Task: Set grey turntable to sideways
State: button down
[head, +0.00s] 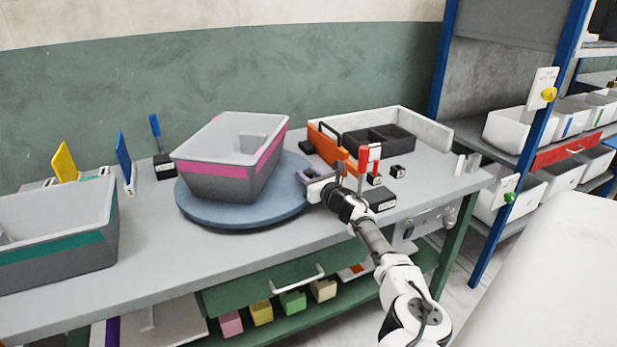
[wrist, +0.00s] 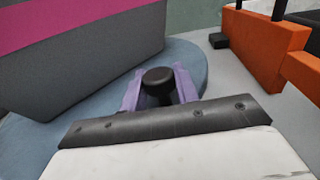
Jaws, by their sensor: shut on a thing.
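The grey turntable (head: 200,210), a blue-grey round disc, lies on the bench left of my gripper. It carries a grey bin (head: 218,184) with a pink band, turned at a slant to the bench edge. The disc also shows in the wrist view (wrist: 195,62), with the bin wall (wrist: 75,60) at left. My gripper (head: 306,178) is at the disc's right rim. In the wrist view its purple fingers (wrist: 160,90) are shut on a round black knob (wrist: 158,76) at the rim. The knob's lower part is hidden between the fingers.
An orange part (head: 329,146) and a white-walled tray with black compartments (head: 378,141) stand behind my gripper. A red-handled clamp (head: 364,160) and small black blocks are close at its right. Another bin with a green band (head: 60,245) stands at left. Some bench surface is bare in front.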

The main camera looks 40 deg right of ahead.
jog(key=c, duration=1.1)
grip_release()
jog(key=shift+s, duration=0.1)
jog(key=s, duration=0.4)
jog(key=s+a+b, duration=0.1)
jog(key=s, duration=0.4)
jog(key=s+a+b, duration=0.1)
jog(key=s, duration=0.3)
jog(key=shift+s+a, duration=0.2)
jog(key=shift+s, duration=0.05)
